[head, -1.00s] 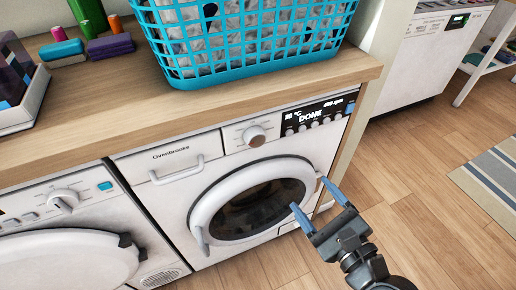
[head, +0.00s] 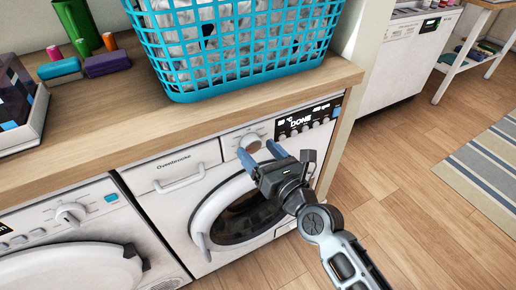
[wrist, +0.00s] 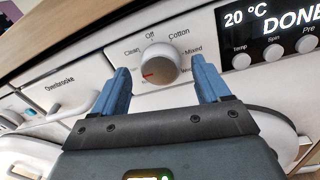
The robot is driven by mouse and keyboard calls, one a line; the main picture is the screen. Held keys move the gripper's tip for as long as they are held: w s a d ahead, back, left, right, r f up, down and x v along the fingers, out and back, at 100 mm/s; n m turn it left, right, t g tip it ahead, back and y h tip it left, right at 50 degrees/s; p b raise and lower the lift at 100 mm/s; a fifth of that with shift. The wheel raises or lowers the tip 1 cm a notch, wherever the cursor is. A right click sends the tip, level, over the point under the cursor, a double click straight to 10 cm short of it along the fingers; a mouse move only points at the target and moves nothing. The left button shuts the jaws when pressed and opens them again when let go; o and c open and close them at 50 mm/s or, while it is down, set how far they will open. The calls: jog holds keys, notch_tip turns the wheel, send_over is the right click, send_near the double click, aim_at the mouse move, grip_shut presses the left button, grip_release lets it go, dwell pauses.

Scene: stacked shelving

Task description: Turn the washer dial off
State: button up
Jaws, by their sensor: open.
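The washer (head: 180,205) stands under the wooden counter, with its round door shut. Its dial (head: 251,143) is a round silver knob left of the display. In the wrist view the dial (wrist: 160,65) has a red mark at its lower left, below the "Clean" label; "Off" is printed above the knob and "Cotton" to the upper right. My gripper (head: 258,155) is open in front of the dial. In the wrist view its blue fingertips (wrist: 160,78) stand to the left and right of the knob, with gaps on both sides. Labels low on the dial are partly hidden.
The washer's display (head: 308,119) reads "DONE". A blue laundry basket (head: 240,60) stands on the counter (head: 120,118) above. A second machine (head: 75,240) is at the left. Open wooden floor (head: 400,200) lies to the right.

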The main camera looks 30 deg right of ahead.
jog(key=shift+w, duration=0.5)
jog(key=c, duration=1)
